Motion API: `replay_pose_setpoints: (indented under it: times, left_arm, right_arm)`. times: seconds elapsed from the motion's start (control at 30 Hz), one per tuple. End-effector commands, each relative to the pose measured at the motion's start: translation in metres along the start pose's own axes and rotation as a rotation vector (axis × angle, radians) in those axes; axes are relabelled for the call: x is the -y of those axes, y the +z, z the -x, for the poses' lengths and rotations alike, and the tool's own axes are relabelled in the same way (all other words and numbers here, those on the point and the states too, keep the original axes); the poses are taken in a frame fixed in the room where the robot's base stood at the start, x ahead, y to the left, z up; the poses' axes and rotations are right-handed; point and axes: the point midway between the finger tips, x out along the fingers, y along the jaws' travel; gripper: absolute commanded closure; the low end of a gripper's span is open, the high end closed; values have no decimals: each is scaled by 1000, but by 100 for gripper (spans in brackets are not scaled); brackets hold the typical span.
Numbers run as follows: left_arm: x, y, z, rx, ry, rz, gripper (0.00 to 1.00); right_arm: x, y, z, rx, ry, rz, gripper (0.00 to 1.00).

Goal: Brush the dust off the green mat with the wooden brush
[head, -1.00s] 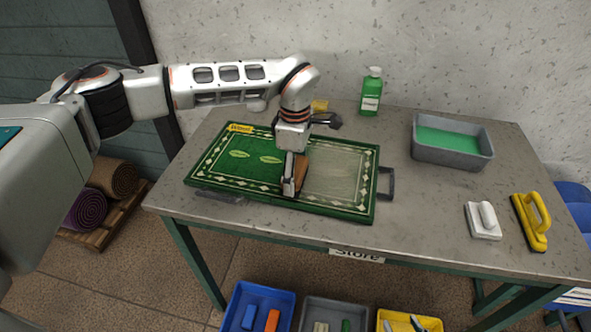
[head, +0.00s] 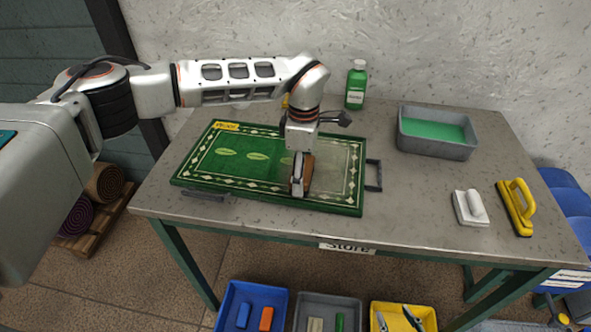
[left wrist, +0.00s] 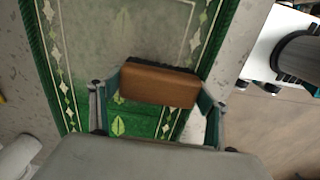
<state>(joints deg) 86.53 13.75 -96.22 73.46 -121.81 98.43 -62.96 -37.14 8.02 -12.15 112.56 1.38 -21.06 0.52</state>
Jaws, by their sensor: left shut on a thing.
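The green mat (head: 225,178) lies on the grey table, with a patterned border and leaf shapes. Its left part shows clear green; its right part (head: 336,170) looks grey with dust. My left gripper (head: 299,188) is shut on the wooden brush (head: 308,175), low over the right half of the mat. In the left wrist view the brush (left wrist: 158,85) sits crosswise between my fingers, dark bristles along its far edge. Grey dust (left wrist: 140,35) lies beyond it and cleaner green on the near side. Whether the bristles touch the mat is hard to tell. My right gripper is not seen.
A grey tray with green inside (head: 436,152) stands at the back right, and a green bottle (head: 356,85) at the back. A white scrubber (head: 470,208) and a yellow-handled brush (head: 516,208) lie at the right. A black handle (head: 374,175) is beside the mat.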

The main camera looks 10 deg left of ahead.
Motion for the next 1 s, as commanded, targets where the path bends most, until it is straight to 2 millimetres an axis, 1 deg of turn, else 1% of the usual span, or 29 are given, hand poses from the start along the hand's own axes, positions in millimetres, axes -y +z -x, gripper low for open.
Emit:
replay_pose_setpoints:
  times: [0.03,0.2,0.3,0.53,0.83,1.0]
  left_arm:
    - [0,7,-1,0,0,-3,56]
    - [0,23,-3,0,0,-2,56]
    - [0,30,-4,0,0,-2,56]
    - [1,39,-5,1,-1,-3,56]
    - [2,68,-5,0,-3,-4,56]
    - [2,76,-4,0,-4,-3,56]
  right_arm:
    - [0,2,-1,1,0,0,60]
    - [1,7,-3,4,-1,-1,60]
    - [2,10,-4,7,-2,-1,60]
    - [2,12,-4,10,-3,-1,60]
    - [4,19,-8,14,-4,-2,60]
    - [4,20,-8,13,-4,-2,60]
